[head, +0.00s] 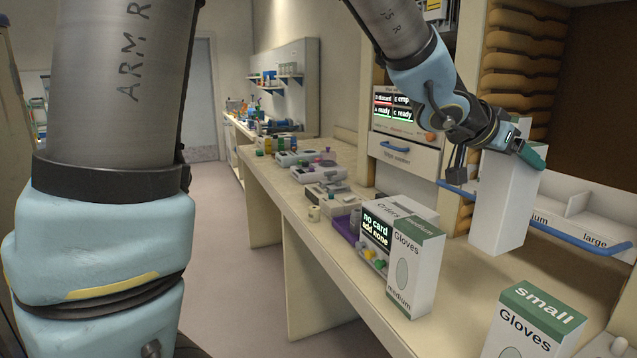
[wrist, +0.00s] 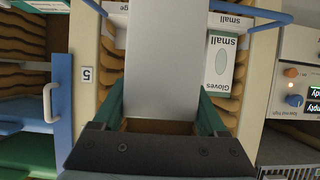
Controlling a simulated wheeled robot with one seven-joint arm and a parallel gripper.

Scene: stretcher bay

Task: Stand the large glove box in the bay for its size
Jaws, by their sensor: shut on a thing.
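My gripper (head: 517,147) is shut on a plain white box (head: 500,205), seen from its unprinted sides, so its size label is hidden. The box hangs roughly upright, in front of the left part of the glove rack; I cannot tell if its bottom touches the counter. In the wrist view the white box (wrist: 163,60) lies between the green fingers. The white rack (head: 578,203) at the right has a bay labelled "large" and one whose label shows only "ium". The large bay looks empty from here; its floor is hidden.
A medium glove box (head: 414,270) and a small glove box (head: 530,325) stand on the counter in front. A blue rail (head: 580,240) runs along the rack. In the wrist view, a small glove box (wrist: 221,62) shows beside the held box. Devices line the counter leftward.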

